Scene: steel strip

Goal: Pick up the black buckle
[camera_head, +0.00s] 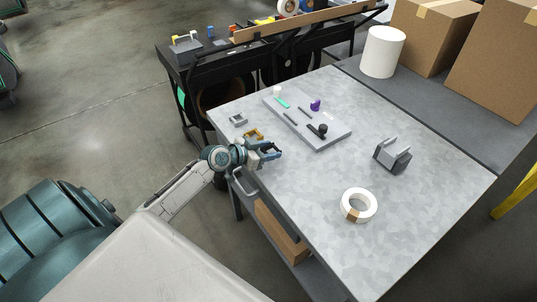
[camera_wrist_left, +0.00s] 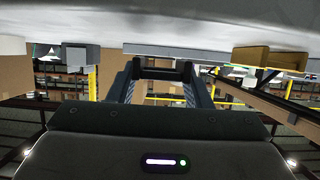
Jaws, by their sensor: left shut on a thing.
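My left gripper (camera_head: 271,150) is over the near left edge of the grey table (camera_head: 300,195). In the left wrist view its two fingers (camera_wrist_left: 160,90) are closed on a dark, bar-like piece, the black buckle (camera_wrist_left: 160,68), which spans the gap between the fingertips. In the head view the buckle is hard to tell apart from the dark fingers. A yellow buckle-like piece (camera_head: 253,134) and a grey square piece (camera_head: 238,119) lie on the table just behind the gripper. My right gripper is not in view.
A grey tray (camera_head: 325,142) holds small parts, including a purple one (camera_head: 315,105) and a black one (camera_head: 317,131). A tape roll (camera_head: 359,205) and a grey block with prongs (camera_head: 392,154) stand to the right. The table's front is clear.

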